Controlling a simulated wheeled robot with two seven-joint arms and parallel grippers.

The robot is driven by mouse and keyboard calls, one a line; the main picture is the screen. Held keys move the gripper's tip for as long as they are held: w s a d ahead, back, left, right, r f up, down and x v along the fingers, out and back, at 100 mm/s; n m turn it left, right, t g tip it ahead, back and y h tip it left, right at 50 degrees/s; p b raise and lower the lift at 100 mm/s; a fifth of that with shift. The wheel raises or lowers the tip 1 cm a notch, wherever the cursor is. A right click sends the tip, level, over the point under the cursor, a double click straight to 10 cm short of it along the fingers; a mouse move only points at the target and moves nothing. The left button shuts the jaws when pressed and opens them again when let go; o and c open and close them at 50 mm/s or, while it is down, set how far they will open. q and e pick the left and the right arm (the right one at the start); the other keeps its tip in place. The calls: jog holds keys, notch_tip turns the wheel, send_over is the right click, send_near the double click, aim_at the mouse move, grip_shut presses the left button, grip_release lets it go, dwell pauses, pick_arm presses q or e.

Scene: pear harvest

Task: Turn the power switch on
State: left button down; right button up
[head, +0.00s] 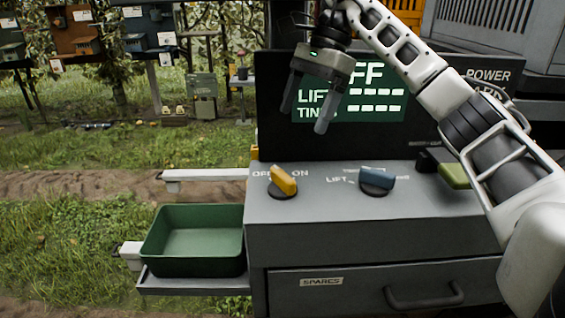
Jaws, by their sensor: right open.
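The power switch (284,180) is a yellow rotary knob on a dark round base, on the grey cabinet top. The labels OFF and ON are printed to its upper left and upper right. Its handle slants toward the upper left, on the OFF side. My left gripper is not in view.
A blue knob (377,179) marked LIFT stands right of the switch, and a green handle (455,175) lies farther right beside my right arm. An empty green tray (195,267) sits on a shelf at left. A drawer marked SPARES (350,289) is below.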

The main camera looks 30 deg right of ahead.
aim_at(283, 173)
jog(key=b+x, duration=0.1)
jog(key=x, duration=1)
jog(key=shift+s+f, duration=0.1)
jog(key=shift+f, duration=0.3)
jog(key=c, duration=1)
